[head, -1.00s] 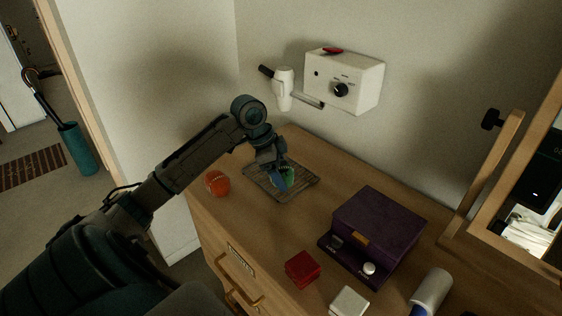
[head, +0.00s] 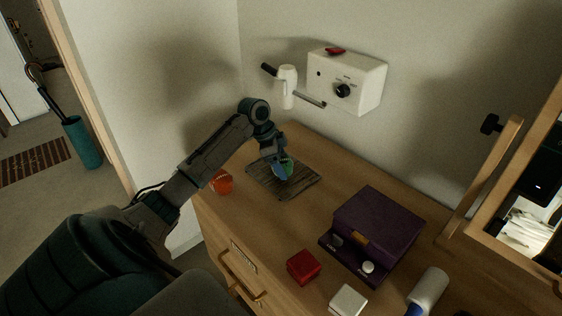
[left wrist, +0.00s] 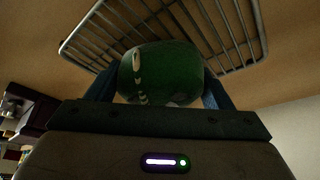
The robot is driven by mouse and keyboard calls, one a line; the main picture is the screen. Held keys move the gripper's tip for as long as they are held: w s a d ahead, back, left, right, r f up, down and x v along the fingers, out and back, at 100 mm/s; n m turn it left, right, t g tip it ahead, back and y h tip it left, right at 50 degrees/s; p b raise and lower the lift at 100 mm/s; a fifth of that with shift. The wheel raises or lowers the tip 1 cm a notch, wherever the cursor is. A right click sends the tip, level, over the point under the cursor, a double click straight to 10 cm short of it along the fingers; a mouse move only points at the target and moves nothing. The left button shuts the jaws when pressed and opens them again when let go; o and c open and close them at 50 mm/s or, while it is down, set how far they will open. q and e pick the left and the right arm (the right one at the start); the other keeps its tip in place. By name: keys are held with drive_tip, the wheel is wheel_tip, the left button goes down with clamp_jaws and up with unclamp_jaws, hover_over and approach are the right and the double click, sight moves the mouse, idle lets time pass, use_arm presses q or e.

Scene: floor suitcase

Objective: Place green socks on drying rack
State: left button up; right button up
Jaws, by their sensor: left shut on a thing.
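The rolled green socks (left wrist: 160,75) sit between the two blue fingers of my left gripper (left wrist: 158,92) in the left wrist view. My left gripper (head: 282,171) is shut on them, and only a bit of green shows beside the fingers in the head view. The drying rack (head: 302,187) is a dark wire grid lying flat on the dresser top. The gripper and socks are over the rack, and its bars (left wrist: 215,22) show behind the socks in the wrist view. I cannot tell whether the socks touch the rack. My right gripper is not in view.
An orange-red ball-like item (head: 221,183) lies left of the rack. A purple box (head: 378,226), a red box (head: 303,266), a white box (head: 348,301) and a white-and-blue cylinder (head: 428,290) stand to the right and front. A white wall unit (head: 347,80) hangs behind.

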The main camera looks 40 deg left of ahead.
use_arm(q)
drive_tip(key=o, duration=1.1)
drive_tip(key=shift+f, duration=0.15)
drive_tip(key=shift+c, duration=0.2)
drive_tip(key=b+v, duration=0.2)
drive_tip(key=v, duration=1)
